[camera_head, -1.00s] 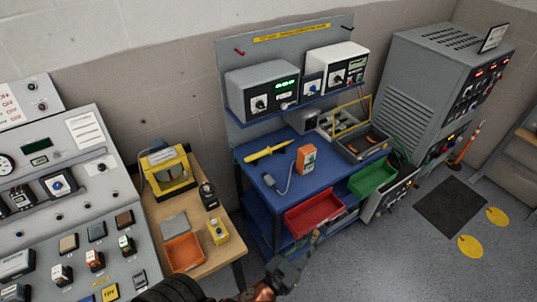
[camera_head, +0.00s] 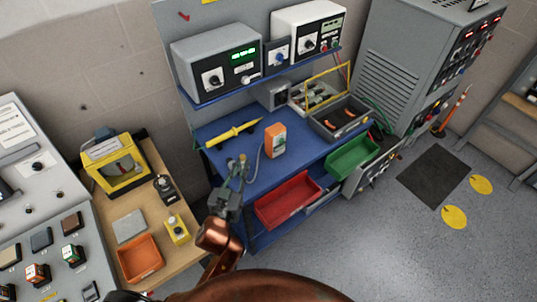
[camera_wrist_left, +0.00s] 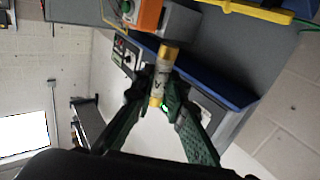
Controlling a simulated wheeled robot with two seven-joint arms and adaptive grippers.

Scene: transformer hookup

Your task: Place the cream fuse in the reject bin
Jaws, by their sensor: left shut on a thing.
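My left gripper (camera_head: 237,166) is shut on the cream fuse, above the front left part of the blue bench (camera_head: 207,133). The fuse is too small to make out clearly in the head view. A red bin (camera_head: 290,201) hangs at the bench's front, right of and below the gripper. No label on it is readable. My right gripper is not in view.
A green bin (camera_head: 353,158) hangs right of the red one. An orange meter (camera_head: 275,140) and a yellow tool (camera_head: 234,132) are on the bench, close to the gripper. A grey tray (camera_head: 340,122) is farther right. A wooden table with an orange tray (camera_head: 139,258) stands left.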

